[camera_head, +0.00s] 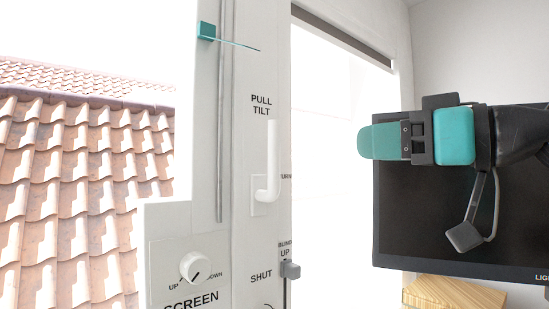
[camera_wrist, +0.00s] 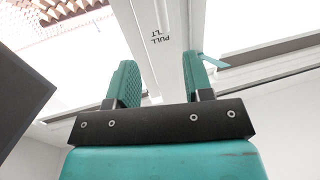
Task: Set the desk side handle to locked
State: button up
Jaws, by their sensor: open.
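A white L-shaped window handle (camera_head: 271,160) sits on the white frame post in the head view, its grip pointing straight up. "PULL TILT" is printed above it, "SHUT" below it, and a partly hidden word to its right. My gripper (camera_head: 378,141) is to the right of the handle, apart from it, in front of a dark monitor. In the wrist view my gripper (camera_wrist: 158,72) has its two teal fingers spread and nothing held. The post with the "PULL TILT" print (camera_wrist: 160,32) shows beyond the fingers; the handle itself cannot be made out there.
A dark monitor (camera_head: 400,225) stands at right, behind my gripper. A white knob (camera_head: 194,267) marked "SCREEN" and a grey slider (camera_head: 290,270) marked "BLIND" lie below the handle. A teal tab (camera_head: 207,31) sits on the upper post. A wooden block (camera_head: 450,292) is at lower right.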

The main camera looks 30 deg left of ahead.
aim_at(279, 146)
jog(key=w+a+p, duration=0.1)
jog(key=a+p, duration=0.1)
jog(key=a, duration=0.3)
jog(key=w+a+p, duration=0.1)
jog(key=a+p, duration=0.2)
jog(key=a, duration=0.2)
jog(key=w+a+p, duration=0.1)
jog(key=a+p, duration=0.2)
jog(key=a, duration=0.3)
jog(key=shift+w+a+r, duration=0.1)
jog(key=shift+r, duration=0.1)
jog(key=shift+a+f, duration=0.1)
jog(key=shift+a, duration=0.3)
jog(key=shift+c, duration=0.3)
grip_shut()
